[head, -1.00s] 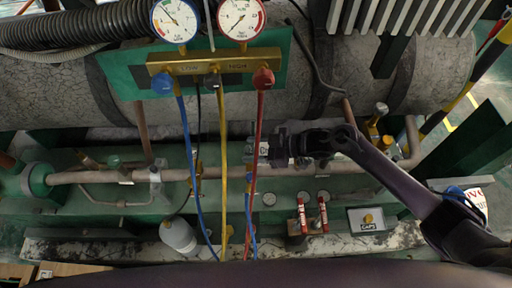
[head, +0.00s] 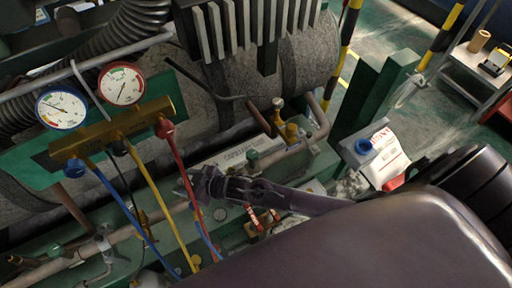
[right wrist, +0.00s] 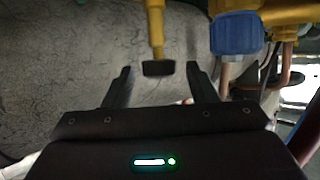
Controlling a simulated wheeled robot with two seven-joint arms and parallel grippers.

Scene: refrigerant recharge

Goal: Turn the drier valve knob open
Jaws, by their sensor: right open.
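My right gripper (head: 186,186) is in the head view, beside the red hose and above the pipework. In the right wrist view its two fingers (right wrist: 158,70) are apart. A dark block on a yellow stem (right wrist: 156,30) shows between and beyond the fingertips, with no visible contact. I cannot tell whether it is the drier valve knob. Neither is marked clearly as the drier valve. My left gripper is not in view.
The gauge manifold (head: 112,130) has blue, black and red knobs, with blue, yellow and red hoses (head: 180,158) hanging close to my gripper. A blue knob (right wrist: 236,33) shows at the upper right of the wrist view. A grey tank (head: 305,60) lies behind.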

